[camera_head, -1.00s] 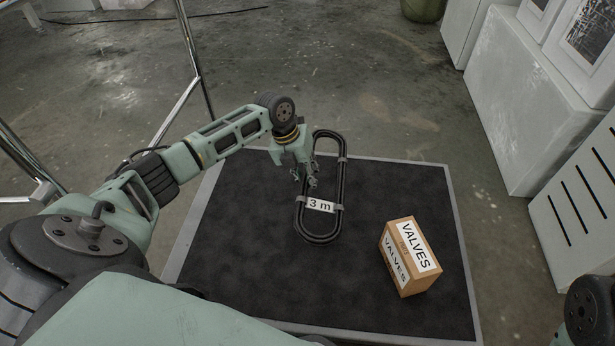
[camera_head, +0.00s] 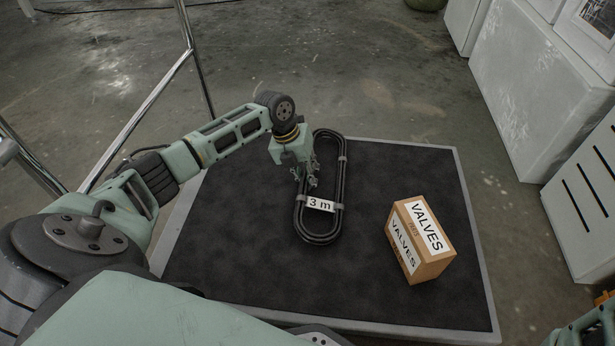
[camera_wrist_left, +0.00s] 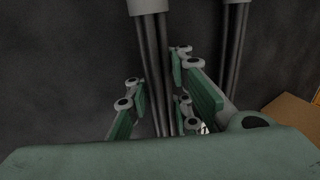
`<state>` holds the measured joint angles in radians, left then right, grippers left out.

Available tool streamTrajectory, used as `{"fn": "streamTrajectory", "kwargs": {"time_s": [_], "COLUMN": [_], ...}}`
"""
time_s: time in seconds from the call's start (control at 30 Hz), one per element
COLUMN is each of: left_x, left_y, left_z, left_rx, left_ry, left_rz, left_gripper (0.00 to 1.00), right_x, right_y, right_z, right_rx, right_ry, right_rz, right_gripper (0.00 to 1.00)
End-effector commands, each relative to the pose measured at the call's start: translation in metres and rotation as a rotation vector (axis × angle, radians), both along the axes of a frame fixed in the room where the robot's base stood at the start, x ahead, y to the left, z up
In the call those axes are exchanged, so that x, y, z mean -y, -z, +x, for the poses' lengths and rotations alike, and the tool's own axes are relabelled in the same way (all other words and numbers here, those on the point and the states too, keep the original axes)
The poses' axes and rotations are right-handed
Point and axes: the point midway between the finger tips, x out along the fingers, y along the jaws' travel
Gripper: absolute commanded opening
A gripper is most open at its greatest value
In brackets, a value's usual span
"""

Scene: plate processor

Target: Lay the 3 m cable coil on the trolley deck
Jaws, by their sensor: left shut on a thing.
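The 3 m cable coil (camera_head: 338,222) is a long black oval loop with grey ties and a white "3 m" label. In the head view it appears over the dark trolley deck (camera_head: 400,180); I cannot tell whether it touches the deck. My left gripper (camera_head: 307,180) is shut on the left long side of the coil. In the left wrist view, the cable strands (camera_wrist_left: 158,75) run between the fingers (camera_wrist_left: 155,105), and the coil's other side shows to the right. My right gripper is not in view; only part of my right arm shows at the lower right corner.
A cardboard box labelled VALVES (camera_head: 420,240) stands on the deck, right of the coil. The deck's left part and far right part are bare. Chrome rails (camera_head: 140,115) stand at the left, and white cabinets (camera_head: 525,90) at the right beyond the deck.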

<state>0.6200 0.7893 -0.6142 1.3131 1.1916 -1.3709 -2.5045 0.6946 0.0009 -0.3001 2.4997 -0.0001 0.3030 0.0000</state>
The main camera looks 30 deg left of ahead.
Motion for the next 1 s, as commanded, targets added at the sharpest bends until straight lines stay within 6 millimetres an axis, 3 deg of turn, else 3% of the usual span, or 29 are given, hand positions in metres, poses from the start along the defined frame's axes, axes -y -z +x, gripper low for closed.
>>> {"fn": "streamTrajectory", "kwargs": {"time_s": [0.3, 0.33, 0.67, 1.0], "left_x": [0.0001, 0.0001, -0.0005, -0.0008], "left_y": [-0.0007, -0.0007, 0.0003, 0.0010], "left_z": [0.0010, 0.0010, 0.0004, -0.0010], "left_rx": [0.003, 0.003, 0.001, -0.003], "left_ry": [-0.001, -0.001, 0.000, 0.000], "left_rz": [-0.001, -0.001, 0.000, 0.002], "left_gripper": [0.00, 0.13, 0.42, 0.42], "right_x": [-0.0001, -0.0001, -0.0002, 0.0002], "right_y": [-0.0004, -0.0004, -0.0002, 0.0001], "right_z": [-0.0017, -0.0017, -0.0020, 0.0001], "right_rx": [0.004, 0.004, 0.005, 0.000], "right_ry": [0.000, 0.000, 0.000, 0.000], "right_rz": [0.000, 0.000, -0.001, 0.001], "right_gripper": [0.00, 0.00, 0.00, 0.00]}}
